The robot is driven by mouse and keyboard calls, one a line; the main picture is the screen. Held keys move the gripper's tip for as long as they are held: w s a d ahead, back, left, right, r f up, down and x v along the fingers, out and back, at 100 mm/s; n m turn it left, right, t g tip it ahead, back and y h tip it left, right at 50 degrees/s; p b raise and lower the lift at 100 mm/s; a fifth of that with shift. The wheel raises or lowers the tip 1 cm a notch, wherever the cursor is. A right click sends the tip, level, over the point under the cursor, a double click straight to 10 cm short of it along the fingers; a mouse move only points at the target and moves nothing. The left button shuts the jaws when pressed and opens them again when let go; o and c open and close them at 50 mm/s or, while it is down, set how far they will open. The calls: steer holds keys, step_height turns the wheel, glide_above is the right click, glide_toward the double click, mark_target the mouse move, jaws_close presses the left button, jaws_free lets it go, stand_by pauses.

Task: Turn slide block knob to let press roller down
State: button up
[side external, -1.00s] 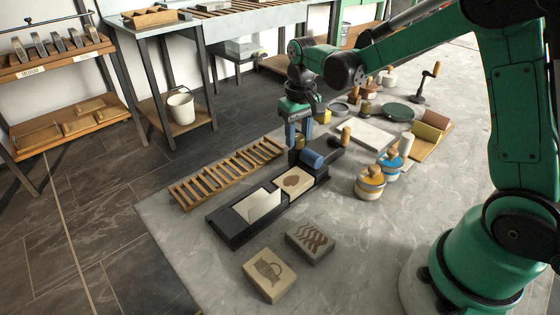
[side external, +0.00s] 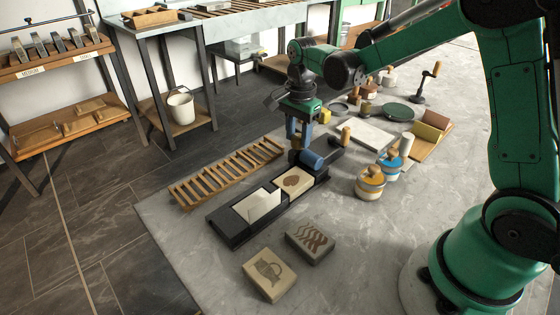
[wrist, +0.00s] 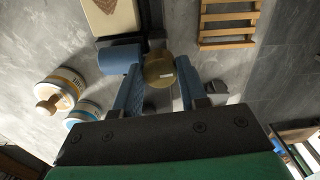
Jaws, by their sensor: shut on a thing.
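The small press has a long dark bed (side external: 232,226), with a blue press roller (side external: 312,159) across its far end. The roller also shows in the wrist view (wrist: 119,58). A round brass-coloured knob (wrist: 158,71) sits beside the roller, between my gripper's blue fingertips (wrist: 158,82). My gripper (side external: 297,148) points down at the far end of the press, shut on this knob. In the side view the fingers and press hide most of the knob. A pale stone with a brown print (side external: 297,181) and a white sheet (side external: 258,206) lie on the bed.
A wooden slatted rack (side external: 228,173) lies left of the press. Two stones (side external: 270,275) (side external: 310,242) lie in front. Two jars (side external: 370,183) (side external: 389,165), a pale slab (side external: 366,134) and several small tools stand to the right. The table's front middle is clear.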

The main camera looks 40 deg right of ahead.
steer(key=o, duration=0.8)
steer(key=shift+m, duration=0.4)
steer(key=shift+r, duration=3.05)
steer(key=shift+s, duration=0.1)
steer(key=s+a+n+t, duration=0.1)
steer(key=s+n+t, duration=0.1)
steer(key=n, duration=0.4)
steer(key=s+a+r+n+t, duration=0.1)
steer(key=s+a+n+t, duration=0.1)
steer(key=s+n, duration=0.2)
steer(key=s+a+n+t, duration=0.2)
steer(key=s+n+t, duration=0.1)
steer(key=n, duration=0.4)
steer(key=shift+s+r+n, duration=0.25)
steer(key=shift+s+n, duration=0.15)
steer(key=shift+s, duration=0.15)
